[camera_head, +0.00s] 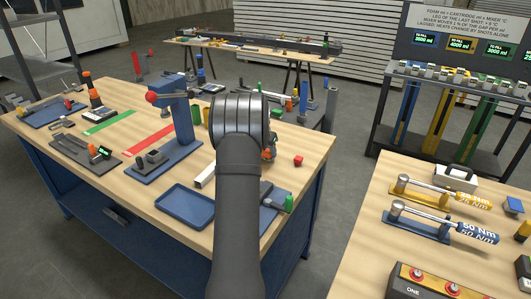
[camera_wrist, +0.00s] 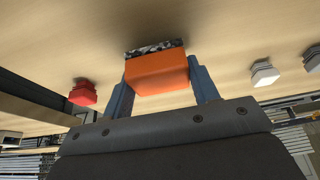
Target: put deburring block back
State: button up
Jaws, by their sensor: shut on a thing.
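The deburring block (camera_wrist: 158,76) is orange with a dark speckled strip along its far side, seen in the wrist view. My gripper (camera_wrist: 163,84) is shut on it, with one blue finger on each side. The block is close to the wooden tabletop; I cannot tell whether it touches. In the head view my arm hides most of the gripper and block, and only a small orange patch shows right of the wrist, above the blue workbench (camera_head: 316,170). I cannot make out the block's own place.
A blue tray (camera_head: 186,206), a blue press-like stand (camera_head: 180,120) and a green-capped item (camera_head: 289,203) are nearby. Torque wrenches (camera_head: 440,190) lie on the right table.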

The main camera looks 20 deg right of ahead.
jog(key=shift+f, duration=0.5)
jog(key=shift+f, duration=0.15)
jog(key=o, duration=1)
jog(key=shift+c, duration=0.2)
jog(key=v, duration=1.2)
jog(key=shift+d, duration=0.1)
